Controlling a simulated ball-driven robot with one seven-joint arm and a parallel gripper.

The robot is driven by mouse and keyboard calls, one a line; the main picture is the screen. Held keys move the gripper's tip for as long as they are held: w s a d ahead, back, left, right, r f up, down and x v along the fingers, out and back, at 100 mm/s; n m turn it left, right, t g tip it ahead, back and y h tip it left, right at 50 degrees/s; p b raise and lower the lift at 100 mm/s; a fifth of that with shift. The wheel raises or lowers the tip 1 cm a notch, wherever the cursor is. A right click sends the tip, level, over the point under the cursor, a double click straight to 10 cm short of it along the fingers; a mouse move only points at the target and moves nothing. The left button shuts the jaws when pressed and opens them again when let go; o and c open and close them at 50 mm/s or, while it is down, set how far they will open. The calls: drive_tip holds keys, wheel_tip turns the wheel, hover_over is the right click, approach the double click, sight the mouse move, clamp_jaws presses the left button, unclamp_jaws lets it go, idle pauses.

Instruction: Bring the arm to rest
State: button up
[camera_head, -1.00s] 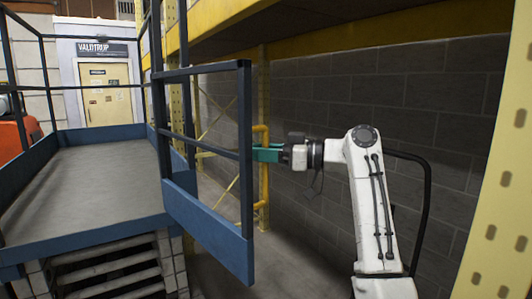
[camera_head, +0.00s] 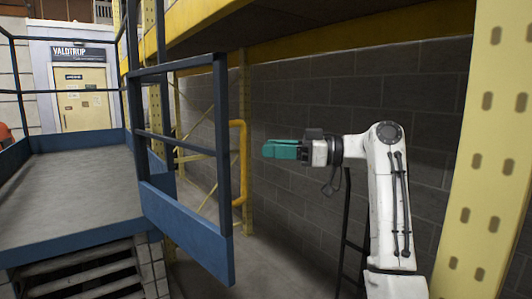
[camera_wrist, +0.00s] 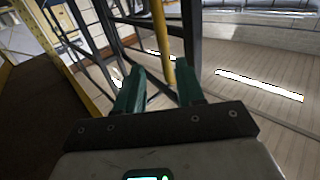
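My gripper (camera_head: 266,149) has green fingers and reaches left from my white arm (camera_head: 388,200). In the wrist view the two fingers stand apart with nothing between them, so my gripper (camera_wrist: 160,68) is open and empty. The blue gate (camera_head: 186,160) of the platform hangs to the left of the fingertips, with a gap between them in the head view. A yellow bar (camera_wrist: 162,45) shows beyond the fingers in the wrist view.
A blue-edged platform (camera_head: 80,190) with railings and steps lies at the left. A grey block wall (camera_head: 320,100) runs behind my arm.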

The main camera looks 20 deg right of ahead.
idle(0.5)
drive_tip(key=s+a+f+m+g+h, duration=0.1)
drive_tip(key=s+f+m+h, duration=0.2)
drive_tip(key=f, duration=1.1)
drive_tip(key=s+a+f+m+h, duration=0.2)
drive_tip(key=f+m+h, duration=0.1)
drive_tip(key=f, duration=1.2)
drive_tip(key=s+f+m+g+h, duration=0.3)
drive_tip(key=s+f+h, duration=0.1)
drive_tip(key=s+f, duration=1.05)
drive_tip(key=s+d+f+m+g+h, duration=0.1)
drive_tip(key=s+f, duration=0.2)
drive_tip(key=s, duration=0.6)
drive_tip(key=s+f+m+g+h, duration=0.1)
drive_tip(key=s+f, duration=0.3)
drive_tip(key=s, duration=0.4)
drive_tip(key=s+d+f+g+h, duration=0.1)
drive_tip(key=s+f+g+h, duration=0.2)
drive_tip(key=s, duration=0.6)
drive_tip(key=shift+s+d+f+m, duration=0.35)
drive_tip(key=shift+f+m, duration=0.05)
drive_tip(key=shift+f, duration=0.1)
